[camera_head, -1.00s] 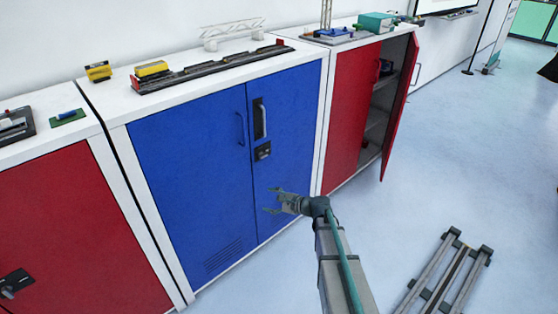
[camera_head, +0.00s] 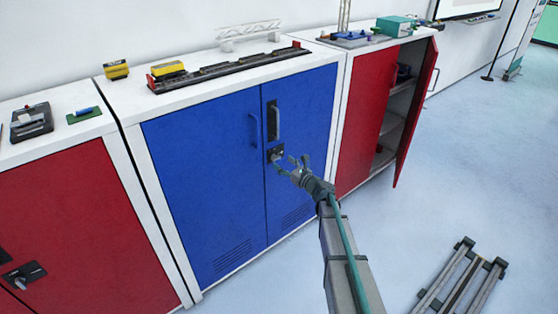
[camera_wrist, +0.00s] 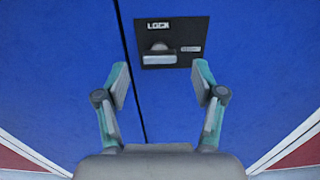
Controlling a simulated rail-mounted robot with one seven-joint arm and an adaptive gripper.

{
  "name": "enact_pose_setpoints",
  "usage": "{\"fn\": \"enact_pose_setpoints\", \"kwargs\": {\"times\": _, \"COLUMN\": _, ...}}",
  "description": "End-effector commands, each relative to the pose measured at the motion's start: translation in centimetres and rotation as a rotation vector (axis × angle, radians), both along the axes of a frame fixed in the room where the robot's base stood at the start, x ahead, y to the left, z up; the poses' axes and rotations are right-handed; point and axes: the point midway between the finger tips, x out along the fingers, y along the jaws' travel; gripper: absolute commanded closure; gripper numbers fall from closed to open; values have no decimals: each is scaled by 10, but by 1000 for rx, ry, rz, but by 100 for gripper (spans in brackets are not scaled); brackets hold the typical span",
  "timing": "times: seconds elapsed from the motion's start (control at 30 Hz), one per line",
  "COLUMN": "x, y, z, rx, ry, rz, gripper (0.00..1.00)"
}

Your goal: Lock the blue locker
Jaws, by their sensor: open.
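The blue locker (camera_head: 205,170) stands in the middle, with both doors closed. It has a blue handle (camera_head: 254,131) on the left door and a dark handle (camera_head: 273,120) on the right door. A black lock plate (camera_head: 270,156) sits below the dark handle. In the wrist view the lock plate (camera_wrist: 191,29) reads "LOCK", with a grey horizontal knob (camera_wrist: 159,56) on it. My gripper (camera_head: 291,165) is open and empty, just in front of the right door near the lock. In the wrist view, the lock knob lies ahead between my fingers (camera_wrist: 160,88), apart from them.
A red locker (camera_head: 80,230) with a dark latch stands at left. At right a red cabinet's door (camera_head: 416,110) hangs open into the room. Model vehicles and a track (camera_head: 235,67) lie on top. A rail frame (camera_head: 462,280) is on the floor at lower right.

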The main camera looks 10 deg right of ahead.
Motion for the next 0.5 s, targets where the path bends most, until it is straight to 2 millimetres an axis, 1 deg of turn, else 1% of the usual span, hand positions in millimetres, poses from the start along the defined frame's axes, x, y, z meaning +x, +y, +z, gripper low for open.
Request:
{"fn": "enact_pose_setpoints", "kwargs": {"times": 0.03, "x": 10, "y": 5, "z": 0, "rx": -1, "ry": 0, "rz": 2, "gripper": 31}}
{"fn": "enact_pose_setpoints", "kwargs": {"times": 0.2, "x": 25, "y": 13, "z": 0, "rx": -1, "ry": 0, "rz": 1, "gripper": 31}}
{"fn": "enact_pose_setpoints", "kwargs": {"times": 0.33, "x": 30, "y": 17, "z": 0, "rx": -2, "ry": -1, "rz": 1, "gripper": 31}}
{"fn": "enact_pose_setpoints", "kwargs": {"times": 0.5, "x": 31, "y": 18, "z": 0, "rx": -2, "ry": -1, "rz": 1, "gripper": 31}}
